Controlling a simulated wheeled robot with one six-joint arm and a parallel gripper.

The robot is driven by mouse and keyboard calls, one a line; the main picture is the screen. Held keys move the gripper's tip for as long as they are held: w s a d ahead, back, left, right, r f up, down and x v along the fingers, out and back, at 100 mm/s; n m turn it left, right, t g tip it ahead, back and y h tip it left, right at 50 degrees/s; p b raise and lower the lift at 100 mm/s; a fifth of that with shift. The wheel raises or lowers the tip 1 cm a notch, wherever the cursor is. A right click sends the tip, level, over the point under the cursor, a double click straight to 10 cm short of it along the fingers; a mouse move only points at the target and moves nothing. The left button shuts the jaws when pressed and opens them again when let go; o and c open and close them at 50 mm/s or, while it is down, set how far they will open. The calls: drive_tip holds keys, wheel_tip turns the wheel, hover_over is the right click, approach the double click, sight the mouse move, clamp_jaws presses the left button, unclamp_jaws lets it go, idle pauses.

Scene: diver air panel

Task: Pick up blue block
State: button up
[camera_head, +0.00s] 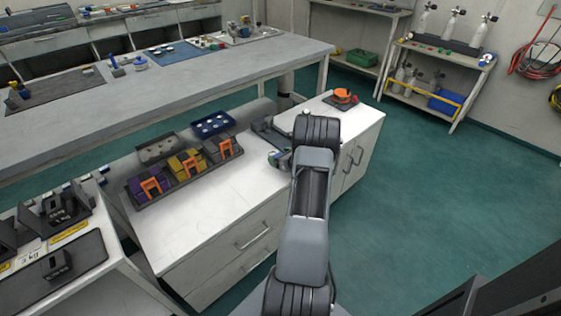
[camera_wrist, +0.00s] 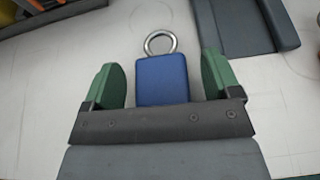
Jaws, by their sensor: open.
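In the wrist view, the blue block (camera_wrist: 162,80) lies on the white cabinet top with a metal ring (camera_wrist: 160,42) at its far end. My gripper (camera_wrist: 160,82) is open, with one green finger pad on each side of the block. Gaps show between the block and both pads. The near end of the block is hidden behind the dark gripper bar. In the head view my arm covers the right part of the cabinet, and the block is not clearly visible there.
A grey holder (camera_wrist: 243,25) lies just beyond the right finger. The white cabinet top (camera_head: 190,225) also carries a rack with purple, yellow and dark blocks with orange clips (camera_head: 185,168), a blue tray (camera_head: 213,124) and an orange item (camera_head: 343,96). The cabinet's front left top is clear.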

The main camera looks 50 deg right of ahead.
clamp_jaws()
idle(0.8)
drive_tip(key=shift+d+r, duration=0.1)
drive_tip(key=shift+r, duration=0.05)
